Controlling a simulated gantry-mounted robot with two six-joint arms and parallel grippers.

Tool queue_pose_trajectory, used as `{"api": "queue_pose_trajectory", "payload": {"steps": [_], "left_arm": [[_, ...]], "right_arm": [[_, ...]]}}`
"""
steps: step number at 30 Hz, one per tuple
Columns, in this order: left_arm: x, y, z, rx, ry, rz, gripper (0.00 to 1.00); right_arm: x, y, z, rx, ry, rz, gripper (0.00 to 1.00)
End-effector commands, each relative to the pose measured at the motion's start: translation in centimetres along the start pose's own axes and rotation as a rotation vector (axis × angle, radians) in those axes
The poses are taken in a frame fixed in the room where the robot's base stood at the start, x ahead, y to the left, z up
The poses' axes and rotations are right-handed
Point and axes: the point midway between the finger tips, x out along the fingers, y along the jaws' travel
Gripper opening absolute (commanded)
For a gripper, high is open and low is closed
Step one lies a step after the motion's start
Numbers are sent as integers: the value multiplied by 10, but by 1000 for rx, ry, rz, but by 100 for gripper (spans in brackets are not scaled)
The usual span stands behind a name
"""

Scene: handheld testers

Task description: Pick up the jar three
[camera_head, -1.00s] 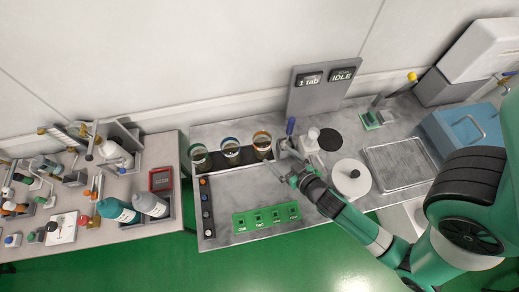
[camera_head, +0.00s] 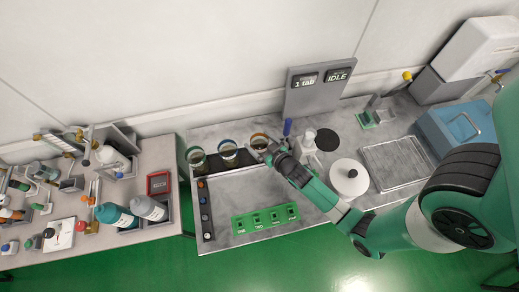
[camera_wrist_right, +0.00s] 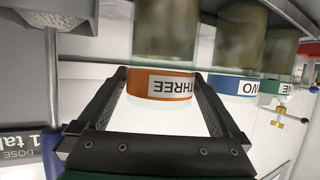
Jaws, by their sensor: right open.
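Jar three (camera_head: 260,141) is a clear jar with an orange band, rightmost of three jars on a dark strip at the back of the bench. In the right wrist view, jar three (camera_wrist_right: 163,84) appears upside down with its "THREE" label. My right gripper (camera_head: 269,149) is at jar three. In the right wrist view, the open fingers of the right gripper (camera_wrist_right: 162,78) reach along both sides of the orange band; contact is unclear. My left gripper is out of view.
Blue-banded jar two (camera_head: 228,152) and green-banded jar one (camera_head: 195,157) stand to the left. A blue-handled tool (camera_head: 287,127) and a white bottle (camera_head: 309,139) stand close right. A green numbered tray (camera_head: 265,219) lies in front. A grey display panel (camera_head: 320,91) stands behind.

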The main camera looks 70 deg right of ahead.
Motion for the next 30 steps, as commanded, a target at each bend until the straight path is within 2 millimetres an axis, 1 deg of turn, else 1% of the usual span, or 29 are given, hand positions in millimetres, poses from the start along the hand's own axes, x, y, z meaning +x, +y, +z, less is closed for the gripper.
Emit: {"api": "queue_pose_trajectory", "payload": {"steps": [3, 5, 6, 17, 18, 20, 30], "left_arm": [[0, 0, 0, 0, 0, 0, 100], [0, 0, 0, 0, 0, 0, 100], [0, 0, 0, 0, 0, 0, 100], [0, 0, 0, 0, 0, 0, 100], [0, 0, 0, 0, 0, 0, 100], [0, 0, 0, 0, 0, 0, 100], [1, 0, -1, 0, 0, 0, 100]], "right_arm": [[0, 0, 0, 0, 0, 0, 100], [-1, 0, 0, 0, 0, 0, 89], [-1, 0, 0, 0, 0, 0, 82], [-1, 0, 0, 0, 0, 0, 17], [-1, 0, 0, 0, 0, 0, 10], [-1, 0, 0, 0, 0, 0, 0], [-1, 0, -2, 0, 2, 0, 0]]}}
